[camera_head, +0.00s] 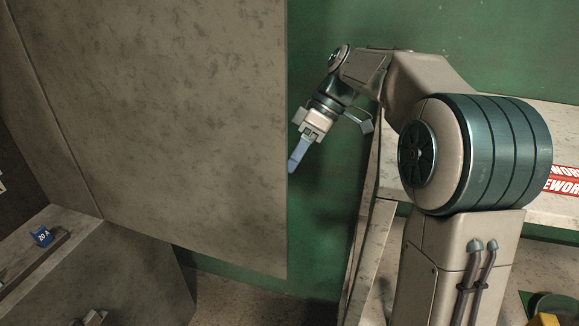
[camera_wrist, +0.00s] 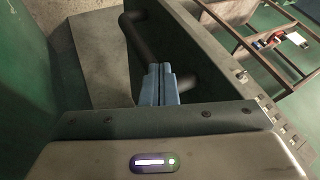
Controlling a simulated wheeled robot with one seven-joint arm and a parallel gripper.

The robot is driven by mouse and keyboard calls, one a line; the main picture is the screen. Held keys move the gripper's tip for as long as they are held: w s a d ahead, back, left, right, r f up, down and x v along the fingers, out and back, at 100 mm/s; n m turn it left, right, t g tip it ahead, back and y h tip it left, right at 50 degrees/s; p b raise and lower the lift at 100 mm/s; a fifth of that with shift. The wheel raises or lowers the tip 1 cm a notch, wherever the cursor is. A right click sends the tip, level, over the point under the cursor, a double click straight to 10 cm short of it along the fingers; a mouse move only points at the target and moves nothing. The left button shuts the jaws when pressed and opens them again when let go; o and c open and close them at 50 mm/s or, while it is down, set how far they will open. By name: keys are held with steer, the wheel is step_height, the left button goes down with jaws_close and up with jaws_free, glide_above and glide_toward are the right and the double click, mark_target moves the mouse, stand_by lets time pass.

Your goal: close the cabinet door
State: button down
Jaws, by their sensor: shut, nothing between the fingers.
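The cabinet door (camera_head: 170,120) is a large mottled grey-brown panel standing open across the left of the head view. My gripper (camera_head: 292,166) is at the door's right edge, its blue fingers shut and partly hidden behind that edge. In the wrist view the closed blue fingertips (camera_wrist: 158,70) are beside a dark bar-shaped handle (camera_wrist: 138,38) on the door (camera_wrist: 205,50). The fingers cover part of the handle, and I cannot tell whether they touch it. Nothing is held.
The cabinet's inside shows at the left, with a shelf (camera_head: 20,262) carrying a small blue item (camera_head: 41,236) marked "20 A". A pale worn table (camera_head: 560,205) stands at the right behind my arm. A green wall (camera_head: 480,40) is behind. Bare floor (camera_head: 235,290) shows below the door.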

steer(key=s, duration=0.1)
steer(key=s+a, duration=0.1)
steer(key=s, duration=0.1)
steer(key=shift+s+a+r+p, duration=0.15)
steer(key=shift+s+a+p, duration=0.05)
steer(key=shift+s+p, duration=0.1)
